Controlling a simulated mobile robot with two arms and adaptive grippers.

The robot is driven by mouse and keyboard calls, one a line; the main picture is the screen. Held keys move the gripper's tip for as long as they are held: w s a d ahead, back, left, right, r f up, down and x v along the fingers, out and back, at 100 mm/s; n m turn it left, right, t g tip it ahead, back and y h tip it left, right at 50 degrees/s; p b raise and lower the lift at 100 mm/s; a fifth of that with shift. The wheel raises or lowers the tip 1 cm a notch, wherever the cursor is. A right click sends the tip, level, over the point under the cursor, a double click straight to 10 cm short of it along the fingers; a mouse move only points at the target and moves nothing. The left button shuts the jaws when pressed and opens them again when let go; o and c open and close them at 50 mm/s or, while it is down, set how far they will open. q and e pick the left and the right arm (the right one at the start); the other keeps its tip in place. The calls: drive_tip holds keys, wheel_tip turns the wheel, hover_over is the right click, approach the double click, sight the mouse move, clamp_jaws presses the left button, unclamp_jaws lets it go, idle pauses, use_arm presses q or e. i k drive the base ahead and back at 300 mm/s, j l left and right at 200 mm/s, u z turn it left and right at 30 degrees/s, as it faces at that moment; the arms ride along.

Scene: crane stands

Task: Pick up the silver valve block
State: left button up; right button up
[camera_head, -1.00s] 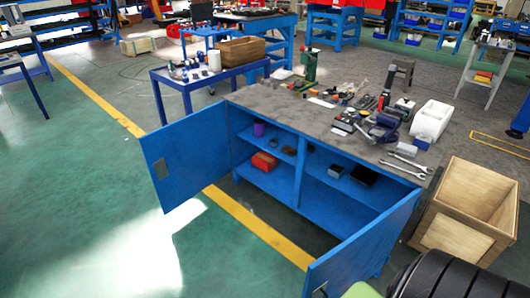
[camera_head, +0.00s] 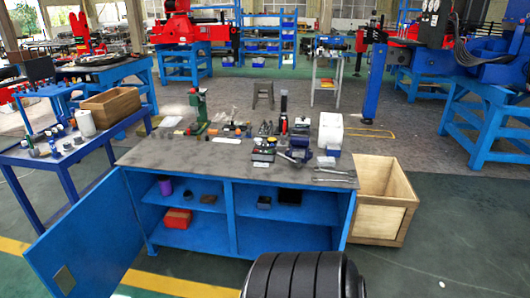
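A small grey block (camera_head: 264,202), which looks like the silver valve block, sits on the upper shelf in the right half of the open blue cabinet (camera_head: 232,215). It is left of a black box (camera_head: 290,197) on the same shelf. At this size I cannot make out its details. Neither of my grippers is in view.
The cabinet's left door (camera_head: 88,235) stands open. A purple cup (camera_head: 165,187) and a red box (camera_head: 177,218) are inside. Tools crowd the worktop (camera_head: 180,152). A wooden crate (camera_head: 382,225) stands at right, a blue table (camera_head: 60,160) at left.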

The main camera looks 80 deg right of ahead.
sight(263, 204)
drive_tip(key=i+l+z, duration=0.1)
drive_tip(key=i+z, duration=0.2)
drive_tip(key=z, duration=0.2)
drive_tip(key=i+z, duration=0.3)
drive_tip(key=z, duration=0.15)
drive_tip(key=i+j+z, duration=0.1)
drive_tip(key=i+z, duration=0.2)
drive_tip(key=z, duration=0.2)
drive_tip(key=i+j+z, duration=0.2)
drive_tip(key=z, duration=0.3)
drive_tip(key=i+j, duration=0.05)
drive_tip(key=i, duration=0.05)
